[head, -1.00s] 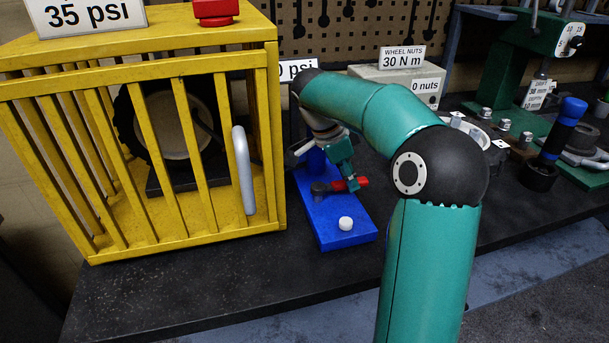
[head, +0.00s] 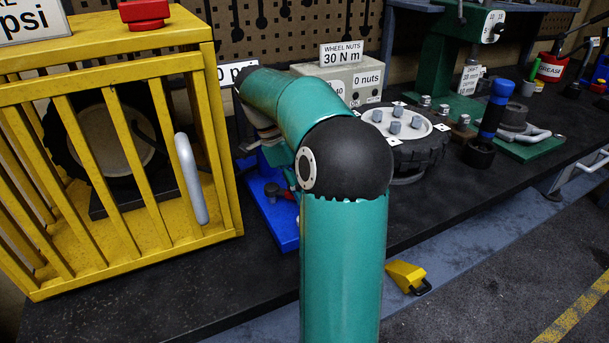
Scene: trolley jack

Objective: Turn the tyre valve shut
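The blue valve base (head: 283,228) lies on the bench beside the yellow cage. A dark round fitting (head: 272,189) shows on it. Only a sliver of the red valve lever (head: 290,192) shows; my arm hides the rest, so its angle cannot be read. My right arm crosses the middle of the view, and its gripper (head: 277,155) is over the blue base, close to the lever. The fingertips are mostly hidden behind the arm. I cannot tell whether they touch the lever. My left gripper is out of view.
The yellow cage (head: 128,235) with a grey handle (head: 191,178) holds a tyre (head: 105,140) at left. A wheel with nuts (head: 405,130) and a grey box (head: 345,78) stand behind the arm. A yellow wedge (head: 406,276) lies by the bench. The front bench edge is clear.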

